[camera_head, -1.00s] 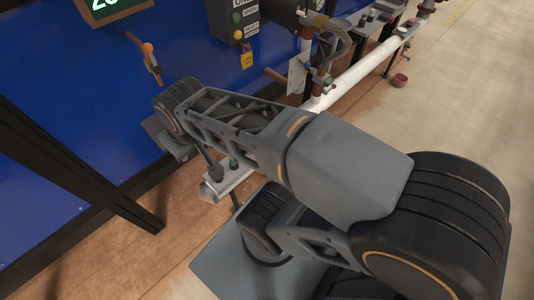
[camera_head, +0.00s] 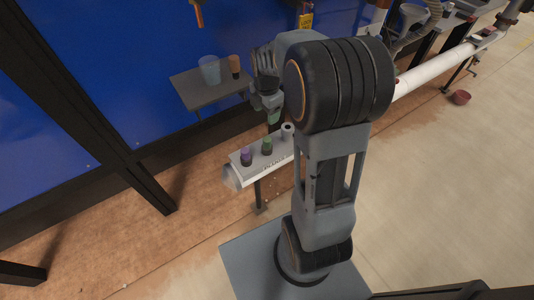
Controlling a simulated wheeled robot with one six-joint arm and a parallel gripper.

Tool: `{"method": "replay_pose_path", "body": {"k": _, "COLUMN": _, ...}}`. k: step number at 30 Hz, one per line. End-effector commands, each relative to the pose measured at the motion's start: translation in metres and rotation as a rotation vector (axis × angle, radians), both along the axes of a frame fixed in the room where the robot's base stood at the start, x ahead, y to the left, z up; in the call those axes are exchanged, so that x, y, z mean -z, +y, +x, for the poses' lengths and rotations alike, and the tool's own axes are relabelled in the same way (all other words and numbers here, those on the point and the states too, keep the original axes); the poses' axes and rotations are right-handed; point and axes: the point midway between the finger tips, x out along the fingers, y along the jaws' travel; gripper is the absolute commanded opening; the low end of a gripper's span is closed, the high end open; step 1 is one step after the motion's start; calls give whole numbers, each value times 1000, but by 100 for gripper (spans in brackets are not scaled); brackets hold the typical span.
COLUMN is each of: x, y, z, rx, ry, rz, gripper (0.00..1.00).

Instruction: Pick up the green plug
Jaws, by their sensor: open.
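The green plug (camera_head: 267,145) stands upright on a light grey rack (camera_head: 236,172) in the head camera view, its green top over a dark body. A purple-topped plug (camera_head: 246,156) stands to its left. My gripper (camera_head: 273,121) points down close above and behind the green plug, apart from it as far as I can see. The gripper is small and partly hidden by my arm. A greenish patch shows at its end; I cannot tell what it is.
A grey cylinder (camera_head: 287,130) stands on the rack to the right of the green plug. A dark shelf (camera_head: 207,97) behind holds a clear blue cup (camera_head: 209,70) and an orange-brown piece (camera_head: 234,66). A blue wall (camera_head: 120,60) is behind. The floor at right is mostly open.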

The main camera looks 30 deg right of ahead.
Motion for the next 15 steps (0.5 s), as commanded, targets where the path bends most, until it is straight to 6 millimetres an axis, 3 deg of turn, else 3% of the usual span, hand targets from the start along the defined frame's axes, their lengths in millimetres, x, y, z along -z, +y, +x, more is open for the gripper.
{"method": "replay_pose_path", "body": {"k": 1, "x": 17, "y": -4, "z": 4, "rx": -48, "ry": 11, "rz": 1, "gripper": 65}}
{"method": "replay_pose_path", "body": {"k": 6, "x": 42, "y": -10, "z": 10, "rx": -161, "ry": 31, "rz": 4, "gripper": 65}}
{"method": "replay_pose_path", "body": {"k": 15, "x": 95, "y": -11, "z": 11, "rx": -184, "ry": 35, "rz": 5, "gripper": 65}}
